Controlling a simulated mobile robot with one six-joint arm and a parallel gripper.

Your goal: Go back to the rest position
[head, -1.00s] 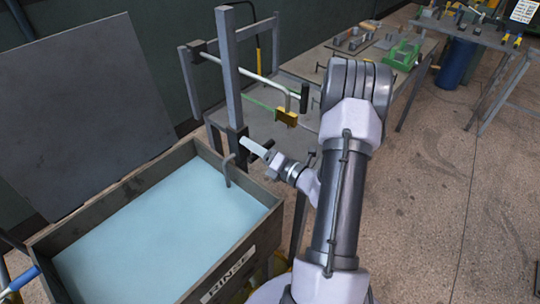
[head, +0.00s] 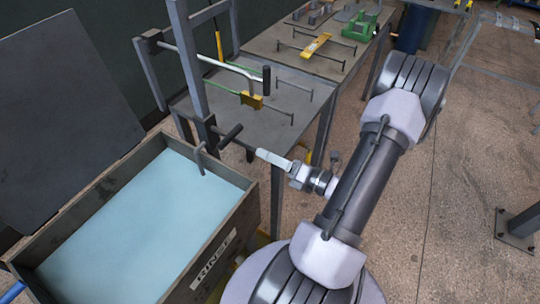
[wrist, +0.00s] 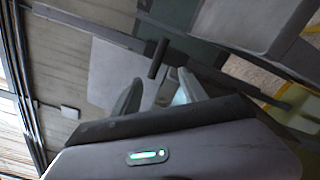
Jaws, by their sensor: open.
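My gripper (head: 264,156) is at the end of my arm, in the middle of the head view, beside the near edge of the grey metal table and to the right of the rinse tank. In the wrist view its two fingers (wrist: 156,92) stand apart with nothing between them. A dark bar with a handle-like end (head: 230,136) on the upright post lies a little beyond the fingertips. It also seems to show in the wrist view (wrist: 157,59), beyond the fingers.
The wooden rinse tank (head: 214,262) holds pale blue liquid, with a dark raised panel (head: 62,120) behind it. The grey post (head: 190,75) and table (head: 278,140) stand close to the gripper. A yellow-clamped rod (head: 251,100) crosses above the table.

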